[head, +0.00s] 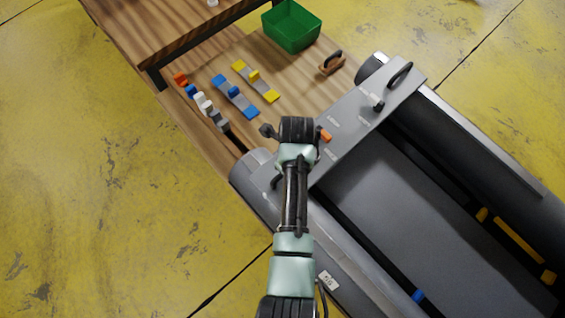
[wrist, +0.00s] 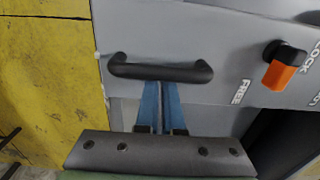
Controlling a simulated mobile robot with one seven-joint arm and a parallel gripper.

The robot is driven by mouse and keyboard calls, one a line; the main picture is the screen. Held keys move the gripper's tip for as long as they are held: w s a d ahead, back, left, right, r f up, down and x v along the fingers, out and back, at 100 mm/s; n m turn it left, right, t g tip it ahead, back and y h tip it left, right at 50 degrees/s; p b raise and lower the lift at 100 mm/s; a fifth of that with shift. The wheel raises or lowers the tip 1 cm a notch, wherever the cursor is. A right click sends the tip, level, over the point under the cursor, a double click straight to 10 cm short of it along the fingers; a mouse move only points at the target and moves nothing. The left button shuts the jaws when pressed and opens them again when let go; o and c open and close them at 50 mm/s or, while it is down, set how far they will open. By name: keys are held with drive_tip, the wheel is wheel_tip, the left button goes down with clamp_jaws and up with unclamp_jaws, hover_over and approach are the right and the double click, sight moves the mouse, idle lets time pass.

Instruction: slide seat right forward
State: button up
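The grey seat (head: 348,125) lies across the grey inflatable boat (head: 352,248). A black bar handle (wrist: 160,71) stands at the seat's left end in the wrist view. A knob with an orange end (wrist: 280,72) sits to its right, beside FREE and LOCK lettering; it also shows in the head view (head: 325,136). My gripper (wrist: 160,86) has its blue fingers close together, side by side, reaching the middle of the handle. The fingertips meet the bar's near edge or pass under it; I cannot tell which. In the head view my own wrist hides the fingers.
The seat's far end has another handle (head: 400,75) and a knob (head: 377,102). A wooden table (head: 225,130) beyond carries a green bin (head: 291,28), blue and yellow slider pieces, and a brown block with a handle (head: 331,63). Yellow floor surrounds the boat.

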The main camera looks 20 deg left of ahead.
drive_tip(key=shift+w+a+b, duration=0.35)
drive_tip(key=shift+w+a, duration=0.15)
drive_tip(key=shift+a, duration=0.3)
drive_tip(key=shift+w+a+b, duration=0.35)
drive_tip(key=shift+w+a, duration=0.15)
drive_tip(key=shift+a, duration=0.3)
drive_tip(key=shift+w+a, duration=0.1)
drive_tip(key=shift+a, duration=0.1)
drive_tip(key=shift+w+a+b, duration=0.3)
drive_tip(key=shift+a+b, duration=0.05)
drive_tip(key=shift+a, duration=0.15)
drive_tip(key=shift+s+d+r+p, duration=0.1)
drive_tip(key=shift+s+d+p, duration=0.45)
drive_tip(key=shift+d+p, duration=0.4)
wheel_tip(320, 180, up, 9)
drive_tip(key=p, duration=0.8)
drive_tip(key=shift+p, duration=0.4)
